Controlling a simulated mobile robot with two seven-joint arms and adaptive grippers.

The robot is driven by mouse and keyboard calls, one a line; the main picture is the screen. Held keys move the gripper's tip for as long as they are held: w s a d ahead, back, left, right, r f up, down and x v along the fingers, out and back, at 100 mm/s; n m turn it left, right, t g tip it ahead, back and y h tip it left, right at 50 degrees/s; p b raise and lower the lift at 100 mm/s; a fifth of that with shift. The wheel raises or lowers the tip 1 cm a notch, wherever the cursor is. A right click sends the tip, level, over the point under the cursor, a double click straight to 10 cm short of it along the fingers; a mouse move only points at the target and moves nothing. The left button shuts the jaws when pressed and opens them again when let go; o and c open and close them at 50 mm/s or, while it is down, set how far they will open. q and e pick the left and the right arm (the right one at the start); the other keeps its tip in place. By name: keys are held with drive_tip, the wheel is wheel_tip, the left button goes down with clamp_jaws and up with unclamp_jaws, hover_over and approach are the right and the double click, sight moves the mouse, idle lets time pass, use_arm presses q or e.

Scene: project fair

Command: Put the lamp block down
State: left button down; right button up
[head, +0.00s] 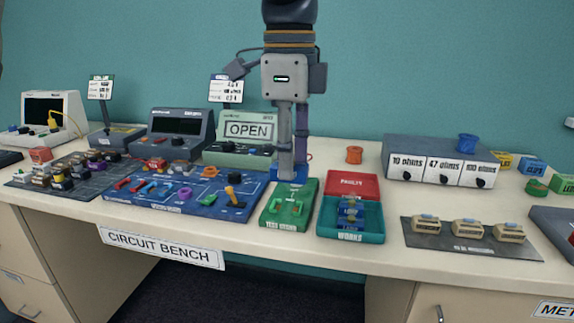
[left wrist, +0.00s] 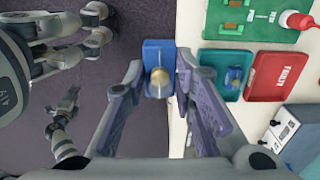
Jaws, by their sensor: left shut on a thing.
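The lamp block (left wrist: 158,52) is blue with a pale round bulb on top. My left gripper (head: 289,165) is shut on it, and the block's blue edge (head: 291,176) shows at the fingertips in the head view, at the back end of the green test board (head: 275,219). I cannot tell whether it touches anything below. The red tray (head: 353,178) labelled FAULTY looks empty.
A blue circuit board (head: 150,204) with coloured parts lies left of the test board. A grey mat (head: 470,248) with several beige blocks lies right of the trays. Bare tabletop lies around the trays.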

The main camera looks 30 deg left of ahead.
use_arm(q)
drive_tip(key=shift+r, duration=0.55)
